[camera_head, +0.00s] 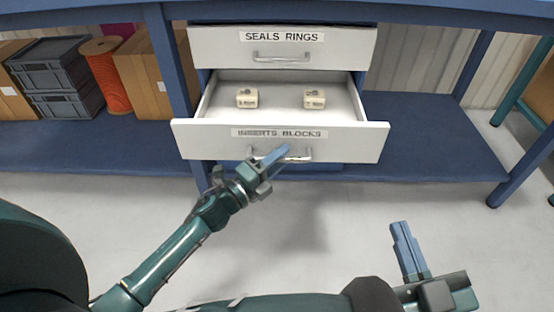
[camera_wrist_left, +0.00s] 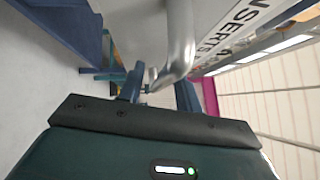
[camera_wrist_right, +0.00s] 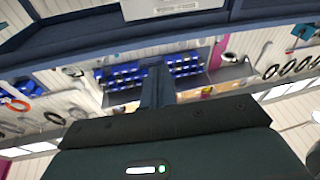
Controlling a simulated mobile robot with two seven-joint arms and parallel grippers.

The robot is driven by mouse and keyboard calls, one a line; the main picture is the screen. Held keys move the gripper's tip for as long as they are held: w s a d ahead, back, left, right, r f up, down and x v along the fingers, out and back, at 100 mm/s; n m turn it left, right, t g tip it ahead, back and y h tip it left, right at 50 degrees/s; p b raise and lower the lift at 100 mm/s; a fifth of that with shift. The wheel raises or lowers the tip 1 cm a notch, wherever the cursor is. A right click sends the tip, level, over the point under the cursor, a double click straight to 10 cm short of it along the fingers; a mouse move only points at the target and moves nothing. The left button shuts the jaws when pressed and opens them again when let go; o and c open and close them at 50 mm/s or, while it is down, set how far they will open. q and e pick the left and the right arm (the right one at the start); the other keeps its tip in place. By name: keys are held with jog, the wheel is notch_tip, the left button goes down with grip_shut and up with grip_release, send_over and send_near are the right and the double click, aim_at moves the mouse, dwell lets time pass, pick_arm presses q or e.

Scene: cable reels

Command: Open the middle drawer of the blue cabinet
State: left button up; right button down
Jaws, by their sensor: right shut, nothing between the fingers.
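The blue cabinet (camera_head: 179,75) has a shut upper drawer labelled SEALS RINGS (camera_head: 215,47). Below it, the drawer labelled INSERTS BLOCKS (camera_head: 205,140) is pulled out, with two small cream blocks (camera_head: 247,98) (camera_head: 314,99) inside. Anything lower is mostly hidden behind its front. My left gripper (camera_head: 266,164) is at this drawer's handle (camera_head: 308,154). In the left wrist view its fingers (camera_wrist_left: 160,92) are apart, with the handle (camera_wrist_left: 181,40) reaching between them; I cannot tell whether they touch it. My right gripper (camera_head: 406,250) is shut and empty above the floor, away from the cabinet.
Grey crates (camera_head: 58,75), an orange reel (camera_head: 107,80) and cardboard boxes (camera_head: 146,75) stand on the lower blue shelf at the left. The shelf right of the drawers (camera_head: 440,140) is bare. Blue table legs (camera_head: 520,172) stand at the right. The floor in front is clear.

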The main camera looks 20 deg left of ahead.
pick_arm(q)
jog(key=p+v, duration=0.2)
jog(key=v, duration=1.1)
pick_arm(e)
jog(key=shift+s+d+f+h, duration=0.15)
jog(key=shift+d+f+h, duration=0.05)
jog(key=shift+h, duration=0.1)
pick_arm(q)
jog(key=shift+s, duration=0.1)
pick_arm(e)
jog(key=shift+r, duration=0.1)
